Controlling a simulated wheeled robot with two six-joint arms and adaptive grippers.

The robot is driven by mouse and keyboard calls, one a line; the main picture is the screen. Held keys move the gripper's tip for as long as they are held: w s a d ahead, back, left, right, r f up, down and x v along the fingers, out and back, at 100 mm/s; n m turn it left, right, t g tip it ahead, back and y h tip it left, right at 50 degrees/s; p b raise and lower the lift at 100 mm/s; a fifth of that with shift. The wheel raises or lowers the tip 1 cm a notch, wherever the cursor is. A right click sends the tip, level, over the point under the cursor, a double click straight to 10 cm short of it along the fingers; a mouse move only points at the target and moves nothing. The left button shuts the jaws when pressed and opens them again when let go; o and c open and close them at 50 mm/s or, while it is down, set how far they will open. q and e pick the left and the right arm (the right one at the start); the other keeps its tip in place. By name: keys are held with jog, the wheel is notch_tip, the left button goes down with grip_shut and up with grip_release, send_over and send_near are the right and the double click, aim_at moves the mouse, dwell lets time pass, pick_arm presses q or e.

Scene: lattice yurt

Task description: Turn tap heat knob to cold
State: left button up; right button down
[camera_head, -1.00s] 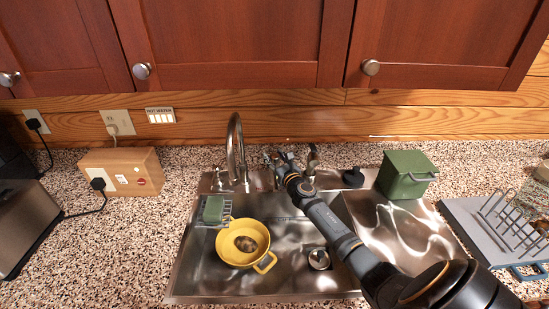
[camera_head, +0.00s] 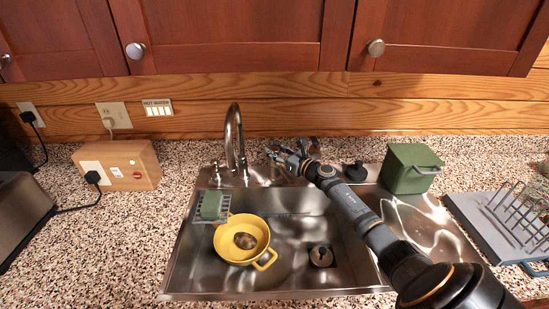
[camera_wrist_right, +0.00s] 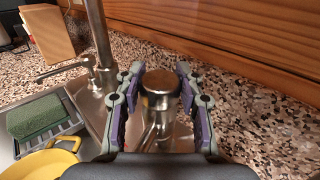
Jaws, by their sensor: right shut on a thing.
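A metal tap with a tall curved spout (camera_head: 233,140) stands at the back edge of the sink. My right gripper (camera_head: 284,153) is just right of the spout. In the right wrist view, a metal post with a round flat top (camera_wrist_right: 160,88), which looks like the tap's knob, stands between the two fingers of my right gripper (camera_wrist_right: 158,105). The gripper is shut on it. The spout (camera_wrist_right: 98,35) rises to the left there. Any heat marking on the knob cannot be made out. My left gripper is not in view.
The sink (camera_head: 215,280) holds a yellow pan (camera_head: 262,228); a green sponge (camera_head: 211,204) sits on a rack at its left. A green box (camera_head: 409,168) and a dish rack (camera_head: 515,225) stand right. A wooden box (camera_head: 130,163) is left. The wood wall (camera_head: 260,118) is close behind.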

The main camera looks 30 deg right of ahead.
aim_at(279, 153)
jog(key=shift+f, duration=0.1)
jog(key=c, duration=0.8)
grip_release()
jog(key=shift+s+d, duration=0.1)
jog(key=shift+s, duration=0.05)
jog(key=shift+v, duration=3.6)
jog(key=shift+d, duration=0.1)
